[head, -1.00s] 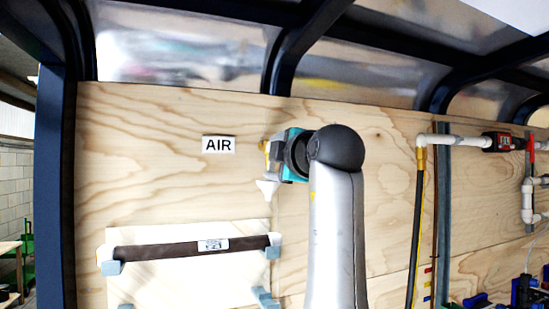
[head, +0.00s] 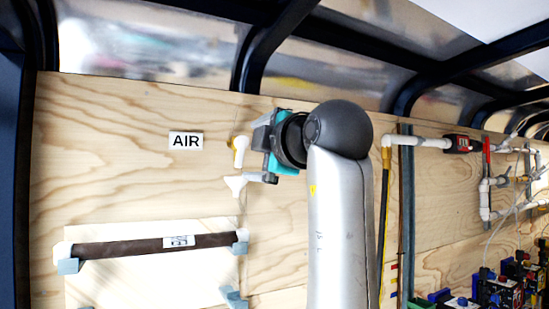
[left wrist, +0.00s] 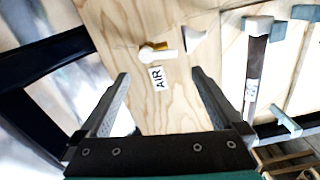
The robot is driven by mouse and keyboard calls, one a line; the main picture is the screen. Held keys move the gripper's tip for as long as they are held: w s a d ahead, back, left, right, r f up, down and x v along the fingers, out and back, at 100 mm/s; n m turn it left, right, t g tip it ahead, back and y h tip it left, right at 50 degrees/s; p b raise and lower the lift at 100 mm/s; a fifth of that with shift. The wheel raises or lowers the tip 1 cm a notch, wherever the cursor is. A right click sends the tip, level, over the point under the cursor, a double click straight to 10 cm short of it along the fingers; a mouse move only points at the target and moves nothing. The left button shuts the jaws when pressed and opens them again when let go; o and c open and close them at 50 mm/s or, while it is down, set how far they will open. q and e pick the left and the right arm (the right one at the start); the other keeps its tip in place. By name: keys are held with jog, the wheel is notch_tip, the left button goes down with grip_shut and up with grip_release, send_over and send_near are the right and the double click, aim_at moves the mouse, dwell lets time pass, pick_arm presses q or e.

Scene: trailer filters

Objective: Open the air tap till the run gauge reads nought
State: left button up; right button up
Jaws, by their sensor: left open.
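The air tap (head: 239,148) is on the plywood wall right of the AIR label (head: 186,141). It has a yellow body and a white handle, pointing down in the head view. It also shows in the left wrist view (left wrist: 158,53), just beyond the fingertips. My left gripper (head: 262,158) is open and empty, just right of the tap in the head view and apart from it. In the left wrist view its fingers (left wrist: 160,76) stand wide apart, with the AIR label seen between the tips. My right gripper is not in view. I cannot make out the run gauge for certain.
A white funnel-shaped piece (head: 235,186) is just below the tap. A brown bar (head: 155,246) rests in blue-grey brackets lower left. White pipework with a red and black device (head: 462,144) is at right. Dark roof ribs run overhead.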

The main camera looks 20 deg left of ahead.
pick_arm(q)
jog(key=b+v, duration=0.1)
jog(key=v, duration=0.7)
jog(key=shift+b, duration=0.4)
jog(key=shift+s, duration=0.1)
